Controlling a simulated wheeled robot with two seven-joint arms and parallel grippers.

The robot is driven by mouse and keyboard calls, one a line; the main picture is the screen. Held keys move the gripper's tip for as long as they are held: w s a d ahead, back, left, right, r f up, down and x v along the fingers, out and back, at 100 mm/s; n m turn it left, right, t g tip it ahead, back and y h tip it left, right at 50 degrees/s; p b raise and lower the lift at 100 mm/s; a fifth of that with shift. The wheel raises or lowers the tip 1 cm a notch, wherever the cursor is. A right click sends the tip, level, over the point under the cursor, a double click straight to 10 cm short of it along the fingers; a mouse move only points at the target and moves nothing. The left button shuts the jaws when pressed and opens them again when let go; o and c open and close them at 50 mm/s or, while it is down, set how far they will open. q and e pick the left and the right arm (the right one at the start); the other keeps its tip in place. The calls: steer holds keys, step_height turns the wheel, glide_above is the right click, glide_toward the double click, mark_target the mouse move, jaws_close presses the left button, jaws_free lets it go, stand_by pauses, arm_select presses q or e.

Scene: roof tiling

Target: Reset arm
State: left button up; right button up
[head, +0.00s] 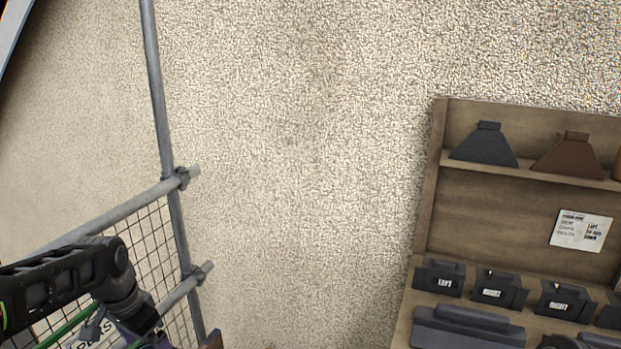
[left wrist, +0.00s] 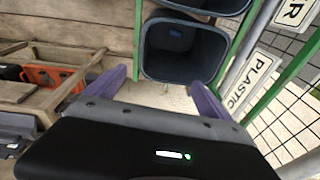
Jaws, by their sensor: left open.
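My left arm comes in at the lower left of the head view, and its gripper is cut off or hidden at the bottom edge there. In the left wrist view my left gripper (left wrist: 154,88) is open, with its two purple fingers spread wide and nothing between them. Beyond the fingers is a dark bin (left wrist: 183,50), its mouth facing the camera. My right gripper is in neither view.
A wooden shelf unit (head: 432,190) with dark and brown tiles and labelled boxes (head: 438,278) stands at the right. Scaffold poles (head: 165,110) with mesh stand at the left. In the left wrist view, a green frame (left wrist: 262,104) with signs (left wrist: 250,80) is at the right and a wooden crate (left wrist: 90,68) at the left.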

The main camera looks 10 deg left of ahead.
arm_select(q)
steer(key=w+d+f+n+t+h, duration=0.3)
steer(key=d+f+n, duration=0.2)
steer(key=d+f, duration=1.2)
steer(key=s+d+f+g, duration=0.1)
steer(key=s+d+f, duration=0.3)
steer(key=s+f, duration=0.2)
steer(key=s+d+f+g, duration=0.1)
steer(key=s+d+f, duration=0.4)
steer(key=s, duration=0.4)
steer(key=s+d+f+g+h, duration=0.1)
steer(key=s+d+f+g, duration=0.1)
steer(key=s+d+f, duration=0.2)
steer(key=s+f, duration=0.2)
steer(key=s, duration=0.2)
steer(key=shift+d+f+n, duration=0.2)
steer(key=shift+f+n, duration=0.15)
steer(key=shift+n, duration=0.05)
steer(key=shift+s, duration=0.1)
